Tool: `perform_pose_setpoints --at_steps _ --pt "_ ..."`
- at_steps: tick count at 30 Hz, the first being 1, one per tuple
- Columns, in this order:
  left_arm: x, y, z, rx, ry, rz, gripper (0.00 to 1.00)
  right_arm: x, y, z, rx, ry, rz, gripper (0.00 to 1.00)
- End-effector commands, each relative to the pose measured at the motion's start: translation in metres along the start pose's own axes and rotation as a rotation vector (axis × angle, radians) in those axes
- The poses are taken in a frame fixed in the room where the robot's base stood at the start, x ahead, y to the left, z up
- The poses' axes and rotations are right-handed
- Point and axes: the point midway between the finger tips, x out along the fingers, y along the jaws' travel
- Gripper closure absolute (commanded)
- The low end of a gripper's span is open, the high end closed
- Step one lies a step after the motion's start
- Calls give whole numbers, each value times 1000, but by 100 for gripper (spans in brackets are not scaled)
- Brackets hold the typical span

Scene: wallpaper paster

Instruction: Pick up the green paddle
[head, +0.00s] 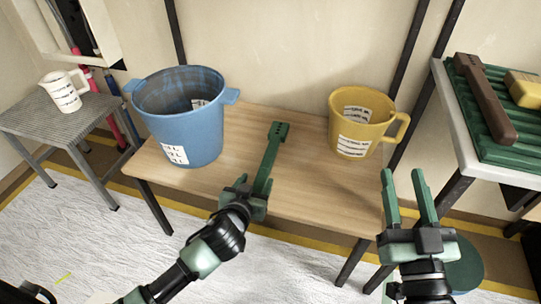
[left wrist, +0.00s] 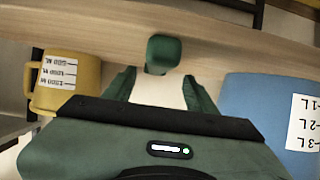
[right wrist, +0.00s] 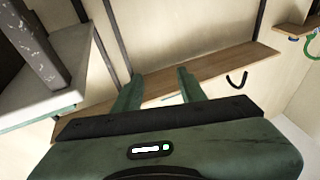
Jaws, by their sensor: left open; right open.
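The green paddle (head: 271,155) lies on the wooden table (head: 309,192) between a blue bucket and a yellow measuring cup, its holed end toward the wall. My left gripper (head: 252,188) is at its near end, over the table's front edge. In the left wrist view, the paddle's near end (left wrist: 163,52) shows just beyond and between the open fingertips (left wrist: 159,76), with no grip on it. Part of that end is hidden by the gripper in the head view. My right gripper (head: 403,172) is open and empty, right of the table's front.
The blue bucket (head: 183,128) stands left of the paddle and the yellow cup (head: 357,136) right of it. A grey side table with a white pitcher (head: 63,91) is at far left. A shelf with a green tray (head: 487,118) and a brown bar (head: 484,98) is at right.

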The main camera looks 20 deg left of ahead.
Motion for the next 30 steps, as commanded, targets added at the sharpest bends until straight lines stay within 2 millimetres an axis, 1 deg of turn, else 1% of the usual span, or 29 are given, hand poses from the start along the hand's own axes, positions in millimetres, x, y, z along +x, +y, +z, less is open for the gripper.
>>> perform_pose_setpoints --at_steps 2,5,12,15,19,26,29,30 --pt "6 1 2 1 1 0 44 0 -2 -9 2 57 -3 59" --pt "15 1 3 3 2 0 44 -2 -4 -27 6 161 -9 59" --pt "38 3 4 2 2 1 44 -15 -9 -72 16 408 -19 59" --pt "44 3 4 2 1 1 44 -21 -10 -84 20 477 -22 59" --pt "49 3 4 2 -1 2 44 -25 -11 -92 22 523 -24 59" --pt "49 4 4 1 -1 2 44 -26 -11 -94 22 529 -24 59" --pt "49 4 4 1 -1 2 69 -26 -11 -94 22 528 -24 59" --pt "49 4 4 1 -1 2 80 -26 -11 -94 22 528 -24 59"
